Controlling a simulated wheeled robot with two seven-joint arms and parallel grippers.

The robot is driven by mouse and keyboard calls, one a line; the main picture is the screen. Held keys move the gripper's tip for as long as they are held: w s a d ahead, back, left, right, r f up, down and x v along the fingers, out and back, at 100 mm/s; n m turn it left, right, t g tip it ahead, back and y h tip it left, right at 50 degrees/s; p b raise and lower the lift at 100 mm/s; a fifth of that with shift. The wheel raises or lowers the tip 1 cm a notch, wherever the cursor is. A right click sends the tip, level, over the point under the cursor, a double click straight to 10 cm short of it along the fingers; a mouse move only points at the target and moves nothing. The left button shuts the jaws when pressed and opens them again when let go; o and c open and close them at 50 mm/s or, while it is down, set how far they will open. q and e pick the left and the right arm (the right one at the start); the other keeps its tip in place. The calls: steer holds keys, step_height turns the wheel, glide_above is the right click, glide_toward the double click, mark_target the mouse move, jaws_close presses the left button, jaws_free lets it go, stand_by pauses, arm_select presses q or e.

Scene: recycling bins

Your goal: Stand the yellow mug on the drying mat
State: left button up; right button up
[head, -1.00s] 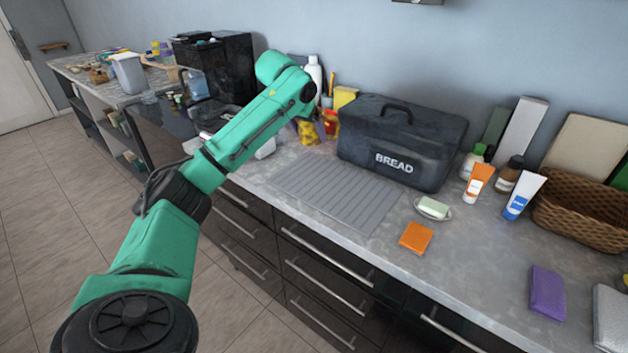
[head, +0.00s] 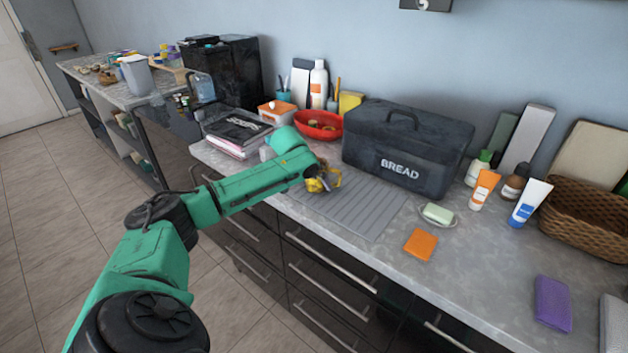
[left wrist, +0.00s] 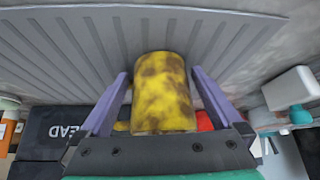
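The yellow mug (head: 328,180), blotched with brown, is at the far left end of the grey ribbed drying mat (head: 362,211) in the head view. My left gripper (head: 317,181) is at the mug, partly hiding it. I cannot tell whether the mug's base touches the mat. My right gripper is not in view.
A black bread bin (head: 405,150) stands behind the mat, with a red bowl (head: 318,125) to its left. A soap dish (head: 438,214) and an orange sponge (head: 421,244) lie right of the mat. The rest of the mat is clear.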

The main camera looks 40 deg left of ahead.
arm_select(q)
steer(key=shift+r, duration=0.1)
steer(key=shift+s+r, duration=0.1)
steer(key=shift+r, duration=0.15)
steer(key=b+v, duration=0.1)
steer(key=v, duration=1)
steer(key=shift+r+b, duration=0.15)
steer(key=shift+b, duration=0.25)
steer(key=shift+s, duration=0.15)
